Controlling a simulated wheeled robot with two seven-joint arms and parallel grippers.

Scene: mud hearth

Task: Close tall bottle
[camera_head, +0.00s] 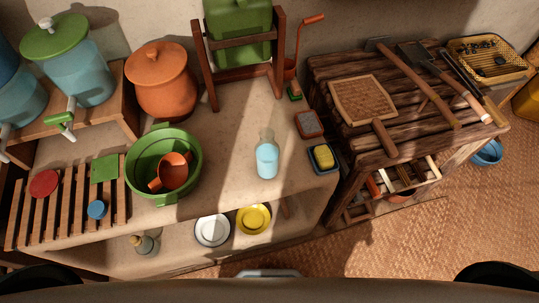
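A clear bottle (267,158) with light blue contents stands upright on the clay counter, right of the green basin. Its top looks open, with no lid visible on it. On the wooden slatted rack (66,221) at the left lie a small round blue lid (97,209), a larger round red lid (44,183) and a square green lid (104,168). Neither of my grippers can be made out; only dark parts of my own body show along the bottom edge.
A green basin (190,149) holding an orange pot (172,170) stands between rack and bottle. An orange lidded jar (162,85) is behind. A sponge dish (324,160) sits right of the bottle. Plates (212,231) lie on the lower shelf. Counter around the bottle is clear.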

